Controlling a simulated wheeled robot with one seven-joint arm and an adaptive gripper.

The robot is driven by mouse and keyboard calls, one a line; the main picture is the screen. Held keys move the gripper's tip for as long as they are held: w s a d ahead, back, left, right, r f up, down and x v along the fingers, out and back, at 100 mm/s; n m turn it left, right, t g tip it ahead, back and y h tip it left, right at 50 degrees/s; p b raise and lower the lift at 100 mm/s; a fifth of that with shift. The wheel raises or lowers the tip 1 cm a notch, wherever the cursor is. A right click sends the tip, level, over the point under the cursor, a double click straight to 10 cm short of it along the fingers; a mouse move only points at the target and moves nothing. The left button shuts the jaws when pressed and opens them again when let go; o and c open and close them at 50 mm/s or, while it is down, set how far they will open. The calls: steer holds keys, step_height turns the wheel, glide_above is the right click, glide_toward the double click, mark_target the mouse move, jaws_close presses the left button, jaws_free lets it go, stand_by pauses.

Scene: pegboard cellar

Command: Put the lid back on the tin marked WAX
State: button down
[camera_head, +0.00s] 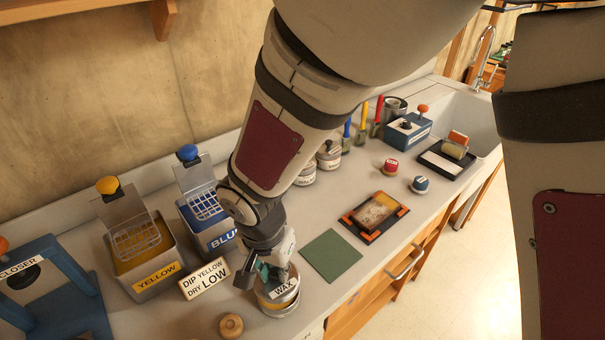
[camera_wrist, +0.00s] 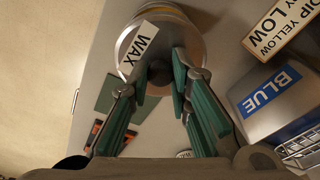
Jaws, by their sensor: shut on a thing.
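The tin marked WAX (camera_head: 284,291) stands on the counter near its front edge, directly below my gripper (camera_head: 268,273). Its white label also shows in the wrist view (camera_wrist: 142,48). In the wrist view my gripper (camera_wrist: 162,78) has its two green-padded fingers closed on a small dark knob at the middle of a round silver lid (camera_wrist: 180,42). The lid is over the tin; a tan-brown crescent shows past its far edge. I cannot tell whether the lid touches the tin's rim or hovers slightly above it.
Left are a YELLOW tank (camera_head: 155,275), a BLUE tank (camera_head: 222,238) and a DIP YELLOW sign (camera_head: 205,278). A round wooden piece (camera_head: 231,325) lies close to the tin. A green mat (camera_head: 331,256) and an orange-cornered frame (camera_head: 374,215) lie right.

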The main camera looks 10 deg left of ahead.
steer(key=shift+f+b, duration=0.95)
steer(key=shift+f, duration=1.05)
steer(key=shift+f+p, duration=0.15)
steer(key=shift+p, duration=0.35)
stand_by(1.4)
steer(key=c, duration=1.4)
jaws_free()
steer(key=shift+o, duration=0.3)
steer(key=o, duration=0.4)
